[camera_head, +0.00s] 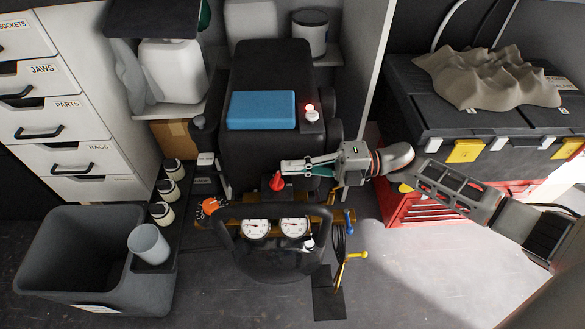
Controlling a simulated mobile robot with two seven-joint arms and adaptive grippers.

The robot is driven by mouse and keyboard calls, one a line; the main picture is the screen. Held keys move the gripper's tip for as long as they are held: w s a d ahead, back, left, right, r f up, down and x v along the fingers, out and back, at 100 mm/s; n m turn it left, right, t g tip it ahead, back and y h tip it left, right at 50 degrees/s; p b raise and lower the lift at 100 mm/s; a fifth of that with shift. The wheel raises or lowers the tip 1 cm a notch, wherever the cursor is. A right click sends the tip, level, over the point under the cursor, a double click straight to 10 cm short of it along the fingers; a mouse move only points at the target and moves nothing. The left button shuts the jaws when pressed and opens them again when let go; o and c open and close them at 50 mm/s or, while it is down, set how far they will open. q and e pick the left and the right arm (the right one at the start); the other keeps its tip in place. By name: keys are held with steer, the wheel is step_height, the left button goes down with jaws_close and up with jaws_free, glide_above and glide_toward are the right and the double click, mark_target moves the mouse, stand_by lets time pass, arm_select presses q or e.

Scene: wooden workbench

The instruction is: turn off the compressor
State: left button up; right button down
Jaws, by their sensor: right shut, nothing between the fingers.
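The compressor (262,66) is a large black unit in the middle, with a blue pad (262,110) on top. A small red light (310,107) glows on a pale fitting beside the pad. A red cone-shaped knob (277,182) stands at the front, behind two round white gauges (256,229). An orange knob (210,206) is to the left of the gauges. My right gripper (284,166) reaches in from the right. It is shut and empty, with its fingertips just above the red knob in the picture. I cannot tell whether they touch it. My left gripper is out of view.
Yellow (352,256) and blue (349,222) levers stick out at the front right. A grey bin (62,250) and several small jars stand at left, near white drawers (70,125). A black toolbox (480,110) is at right. The floor at front right is clear.

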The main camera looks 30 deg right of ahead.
mark_target(292, 141)
step_height(292, 141, up, 9)
stand_by(0.3)
stand_by(0.5)
